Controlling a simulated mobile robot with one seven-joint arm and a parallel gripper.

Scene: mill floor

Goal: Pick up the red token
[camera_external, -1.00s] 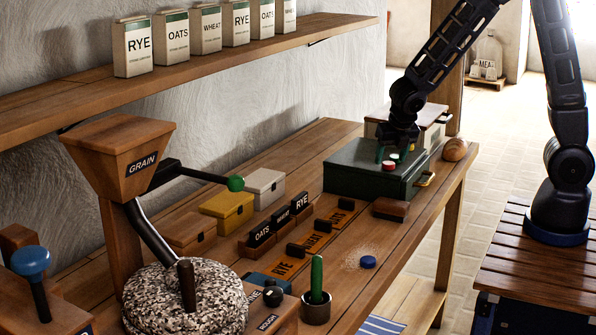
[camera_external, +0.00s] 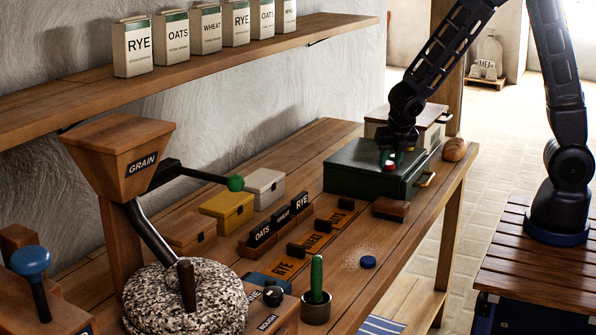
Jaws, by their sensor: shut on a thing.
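The red token (camera_external: 389,168) is a small round red piece at the top of the dark green box (camera_external: 350,170), near its right front part. My gripper (camera_external: 391,158) points down over the box, with its fingers closed at the red token. The fingers hide part of the token, and I cannot tell whether it is clear of the lid. A pale spot shows just behind the fingers, mostly hidden.
A blue token (camera_external: 368,262) lies on the bench by some pale powder. A brown block (camera_external: 390,209) sits before the green box, a bread roll (camera_external: 454,150) to its right. A cream-lidded box (camera_external: 432,115) stands behind. Labelled blocks and small chests fill the bench middle.

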